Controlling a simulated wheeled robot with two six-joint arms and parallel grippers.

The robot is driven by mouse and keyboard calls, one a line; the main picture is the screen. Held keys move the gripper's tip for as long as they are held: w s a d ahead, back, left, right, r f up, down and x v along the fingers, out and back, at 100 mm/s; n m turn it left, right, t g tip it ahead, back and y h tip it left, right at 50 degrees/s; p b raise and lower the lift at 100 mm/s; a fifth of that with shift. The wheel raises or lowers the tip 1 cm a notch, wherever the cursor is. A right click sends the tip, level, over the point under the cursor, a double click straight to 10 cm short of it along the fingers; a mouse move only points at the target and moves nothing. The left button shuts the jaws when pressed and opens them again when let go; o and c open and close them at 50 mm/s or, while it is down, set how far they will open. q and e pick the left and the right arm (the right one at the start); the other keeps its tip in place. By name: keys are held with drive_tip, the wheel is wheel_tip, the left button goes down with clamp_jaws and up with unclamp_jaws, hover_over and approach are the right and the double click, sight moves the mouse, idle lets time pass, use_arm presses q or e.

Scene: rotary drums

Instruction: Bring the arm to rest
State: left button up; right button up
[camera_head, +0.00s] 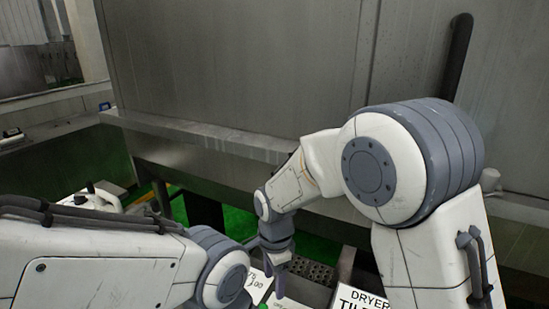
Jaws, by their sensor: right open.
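My right arm (400,165) comes in from the lower right, bends at a large round joint and reaches left and down. My right gripper (279,283) is at its end, pointing down over white labelled panels near the bottom of the view. It looks small and dark, and I see nothing held in it. My left arm (110,265) lies across the lower left, and its end joint is near the bottom middle. The left gripper does not show.
A large grey metal machine wall (230,70) with a ledge (200,132) stands ahead. A white label (365,300) reading "DRYER" is at the bottom, beside a perforated plate (318,270). A dark bar handle (459,55) is at upper right. Green floor (238,222) shows between.

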drive_tip(key=s+d+r+n+t, duration=0.1)
drive_tip(key=s+d+n, duration=0.4)
drive_tip(key=d, duration=0.5)
drive_tip(key=s+d+r+n+t, duration=0.1)
drive_tip(key=s+d+n, duration=0.2)
drive_tip(key=d+n, duration=0.55)
drive_tip(key=s+a+r+n+g, duration=0.1)
drive_tip(key=s+a+r+n, duration=0.1)
drive_tip(key=s+a, duration=0.4)
drive_tip(key=s+a+r+n+g, duration=0.1)
drive_tip(key=s+a+r+n, duration=0.2)
drive_tip(key=s+a, duration=0.4)
drive_tip(key=shift+s+r+n+y, duration=0.3)
drive_tip(key=shift+n+y, duration=0.1)
drive_tip(key=shift+n, duration=0.45)
